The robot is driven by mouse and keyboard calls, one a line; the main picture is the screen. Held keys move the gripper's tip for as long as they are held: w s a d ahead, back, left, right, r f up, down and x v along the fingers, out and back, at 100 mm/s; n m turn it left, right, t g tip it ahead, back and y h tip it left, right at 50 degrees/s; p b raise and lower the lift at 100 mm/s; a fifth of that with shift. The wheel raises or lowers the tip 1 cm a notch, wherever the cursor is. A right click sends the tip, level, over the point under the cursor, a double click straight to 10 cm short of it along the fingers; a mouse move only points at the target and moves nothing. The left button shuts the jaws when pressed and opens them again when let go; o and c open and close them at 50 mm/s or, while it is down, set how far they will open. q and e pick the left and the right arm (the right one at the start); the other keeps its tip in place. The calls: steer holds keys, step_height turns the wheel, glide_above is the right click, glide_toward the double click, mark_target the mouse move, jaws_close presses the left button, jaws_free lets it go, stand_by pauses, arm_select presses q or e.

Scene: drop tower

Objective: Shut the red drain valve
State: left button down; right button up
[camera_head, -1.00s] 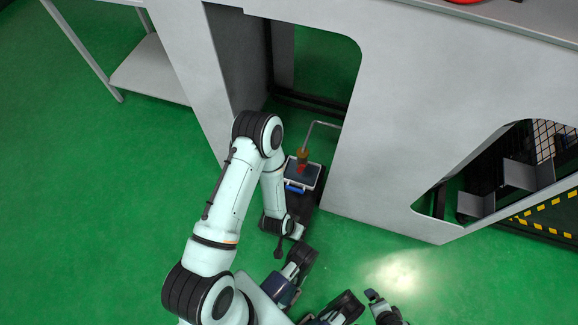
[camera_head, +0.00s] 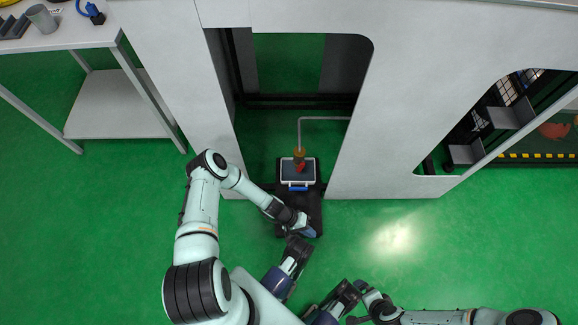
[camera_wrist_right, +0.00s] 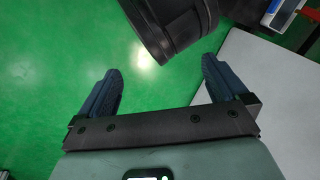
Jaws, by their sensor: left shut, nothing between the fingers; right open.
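The red drain valve handle (camera_head: 300,166) sits below a brass-coloured body (camera_head: 299,153) at the end of a thin grey pipe (camera_head: 318,118), inside the opening of the grey housing. My left gripper (camera_head: 308,231) is shut and empty. In the head view it appears below the valve, apart from it, over the dark base in front of the opening. Whether the handle stands open or closed is too small to tell. My right gripper (camera_wrist_right: 160,65) is open and empty in the right wrist view, with green floor between its fingers.
A dark-topped, light-rimmed box with a blue handle (camera_head: 298,187) stands under the valve. The grey housing walls (camera_head: 180,90) flank the opening. A grey table (camera_head: 70,35) with objects stands at the upper left. Green floor is clear at left and lower right.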

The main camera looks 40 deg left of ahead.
arm_select(q)
steer(key=w+a+n+t, duration=0.4)
steer(key=w+a+t, duration=0.2)
steer(key=w+a, duration=0.1)
steer(key=s+a+n+t+y+p, duration=0.15)
steer(key=a+n+t+y, duration=0.45)
steer(key=a, duration=1.4)
steer(key=m+t+y+b, duration=0.2)
steer(key=b, duration=0.3)
glide_toward(300, 166)
steer(key=w+a, duration=0.4)
steer(key=w, duration=0.1)
steer(key=shift+w+d+f, duration=0.15)
steer(key=shift+w+d, duration=0.1)
steer(key=shift+d, duration=0.25)
steer(key=shift+w+d+f, duration=0.15)
steer(key=shift+w+d, duration=0.05)
steer(key=shift+d, duration=0.3)
steer(key=shift+w+d, duration=0.4)
steer(key=shift+d, duration=0.1)
arm_select(e)
steer(key=w+d+f+t, duration=0.1)
steer(key=w+d+f, duration=0.1)
steer(key=w+f, duration=0.1)
steer(key=shift+w+d+f+h, duration=0.35)
steer(key=shift+d+f+h, duration=0.05)
steer(key=shift+f, duration=0.1)
arm_select(q)
steer(key=shift+f, duration=0.1)
